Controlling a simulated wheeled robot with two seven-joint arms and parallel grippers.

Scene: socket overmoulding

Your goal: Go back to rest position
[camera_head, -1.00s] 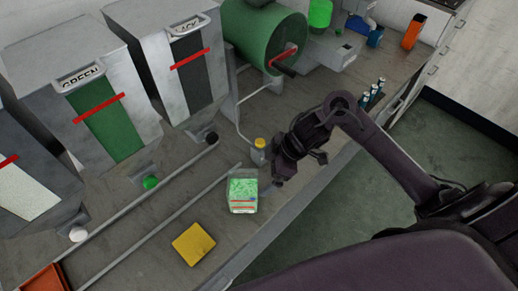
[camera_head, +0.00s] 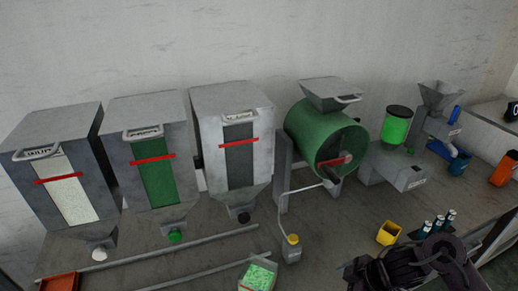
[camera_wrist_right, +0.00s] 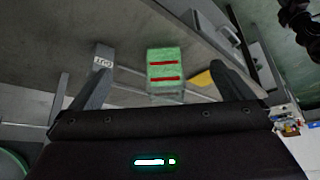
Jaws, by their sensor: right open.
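My right gripper (camera_head: 375,275) shows at the bottom right of the head view, partly cut off by the frame edge. In the right wrist view its two fingers (camera_wrist_right: 163,62) are spread apart with nothing between them. A clear container of green pellets (camera_head: 258,275) stands on the bench at the bottom of the head view, left of my gripper and apart from it. The same container shows in the wrist view (camera_wrist_right: 165,88), beyond the fingers, with two red lines on it. My left gripper is not in view.
Three grey hoppers (camera_head: 232,130) and a green drum (camera_head: 325,140) line the back of the bench. A yellow-capped bottle (camera_head: 292,250), a yellow box (camera_head: 389,233) and small dark bottles (camera_head: 438,224) stand nearer. An orange tray (camera_head: 60,284) is at the lower left.

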